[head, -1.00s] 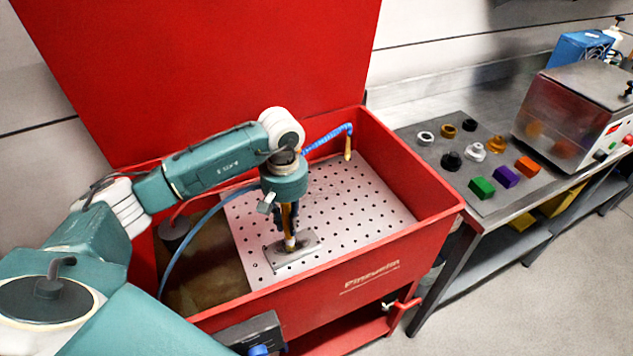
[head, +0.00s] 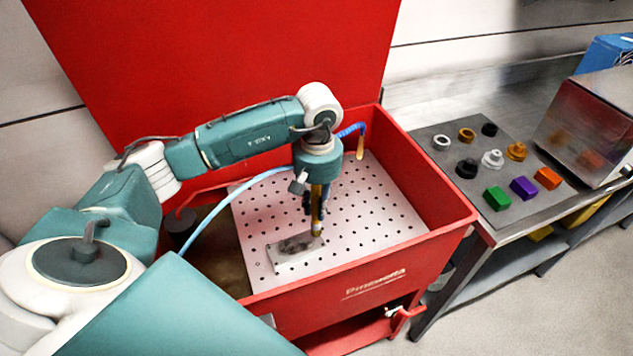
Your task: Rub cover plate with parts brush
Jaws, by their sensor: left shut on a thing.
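The cover plate (head: 290,262) is a grey rectangular plate with dark smudges on its top. It lies flat on the pale perforated shelf (head: 375,215) inside the red parts washer. My left gripper (head: 316,203) points down above the plate's far right end and is shut on the parts brush (head: 318,222). The fingers hide part of the handle. My right gripper is not in view.
The red washer walls (head: 425,190) and raised red lid (head: 220,70) enclose the work area. A blue hose with a brass nozzle (head: 360,148) hangs at the back. To the right, a metal bench holds a grey mat (head: 460,135) with several coloured parts and a steel box (head: 590,130).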

